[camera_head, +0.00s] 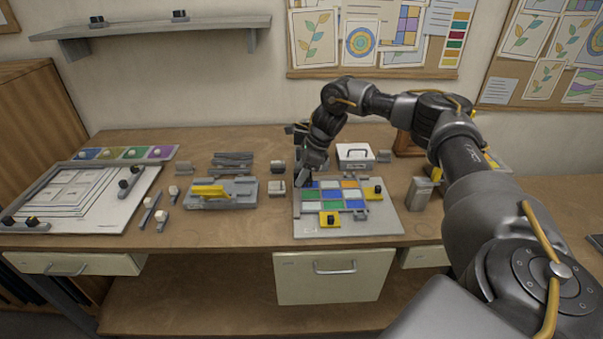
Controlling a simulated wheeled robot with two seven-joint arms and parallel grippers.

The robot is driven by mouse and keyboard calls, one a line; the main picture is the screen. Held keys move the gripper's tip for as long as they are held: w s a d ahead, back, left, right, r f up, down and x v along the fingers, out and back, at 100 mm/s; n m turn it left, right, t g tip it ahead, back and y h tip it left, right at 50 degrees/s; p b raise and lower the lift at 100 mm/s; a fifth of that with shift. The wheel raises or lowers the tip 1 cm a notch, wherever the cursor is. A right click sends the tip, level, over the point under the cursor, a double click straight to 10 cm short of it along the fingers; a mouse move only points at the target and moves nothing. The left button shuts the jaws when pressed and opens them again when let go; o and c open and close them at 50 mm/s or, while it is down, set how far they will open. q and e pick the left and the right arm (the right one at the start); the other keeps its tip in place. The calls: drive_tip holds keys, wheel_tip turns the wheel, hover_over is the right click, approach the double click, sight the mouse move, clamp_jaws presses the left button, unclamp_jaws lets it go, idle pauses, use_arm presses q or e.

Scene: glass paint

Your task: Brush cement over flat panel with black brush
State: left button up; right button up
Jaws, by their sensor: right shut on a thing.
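The flat panel (383,222) lies on the workbench right of centre. It is a grey board with a grid of blue, green, white and orange glass pieces. Dark knobs on yellow blocks sit at its right and front edges. My right gripper (306,172) reaches down over the panel's back left corner and is shut on a small dark thing. That thing looks like the black brush (303,182), mostly hidden by the gripper. Its tip is at or just above the panel's corner; I cannot tell if it touches. My left gripper is out of view.
A white box with a handle (356,152) stands behind the panel. A grey container (420,193) stands right of it. A yellow-handled tool on a grey tray (222,201) and small blocks lie left. A large framed board (130,205) fills the bench's left end.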

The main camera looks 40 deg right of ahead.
drive_tip(key=shift+f+b, duration=1.55)
drive_tip(key=shift+b, duration=0.05)
drive_tip(key=shift+r, duration=0.1)
